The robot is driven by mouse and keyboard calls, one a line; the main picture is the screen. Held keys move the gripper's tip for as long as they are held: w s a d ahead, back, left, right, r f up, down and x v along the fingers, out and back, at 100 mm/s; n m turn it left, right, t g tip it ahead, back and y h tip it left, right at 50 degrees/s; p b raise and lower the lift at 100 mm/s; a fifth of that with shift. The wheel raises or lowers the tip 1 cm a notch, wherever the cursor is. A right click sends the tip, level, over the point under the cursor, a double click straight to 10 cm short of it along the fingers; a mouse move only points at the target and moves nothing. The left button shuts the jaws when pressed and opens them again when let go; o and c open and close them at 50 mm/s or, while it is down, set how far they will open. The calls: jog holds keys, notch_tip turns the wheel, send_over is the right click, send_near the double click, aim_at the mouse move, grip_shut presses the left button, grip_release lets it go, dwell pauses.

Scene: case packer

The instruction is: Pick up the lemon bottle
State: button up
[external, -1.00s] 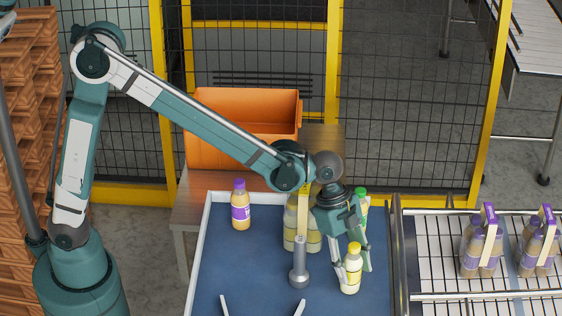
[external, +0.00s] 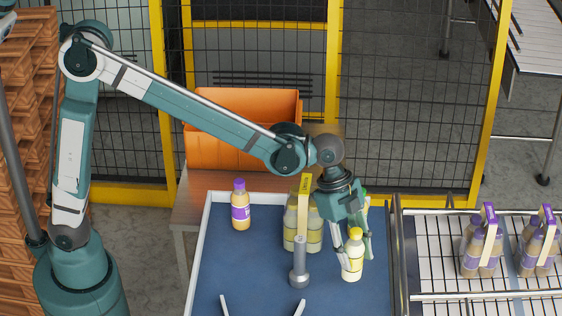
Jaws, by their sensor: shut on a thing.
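The lemon bottle (external: 352,261), with a yellow cap and a yellow-and-white label, is upright at the right side of the blue-topped table (external: 225,275). My gripper (external: 354,250) points down around it and is shut on it, with one finger showing on its right. The finger on the far side is partly hidden. The bottle seems to be a little above the blue surface, but the gap is hard to judge.
A yellow-labelled multipack (external: 290,228) stands left of my gripper behind a grey post (external: 299,268). A purple-capped bottle (external: 240,207) stands at the back left. A green-capped bottle is mostly hidden behind my gripper. An orange crate (external: 215,150) and conveyor packs (external: 480,250) lie beyond.

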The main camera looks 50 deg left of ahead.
aim_at(355, 241)
jog(key=shift+r, duration=2.45)
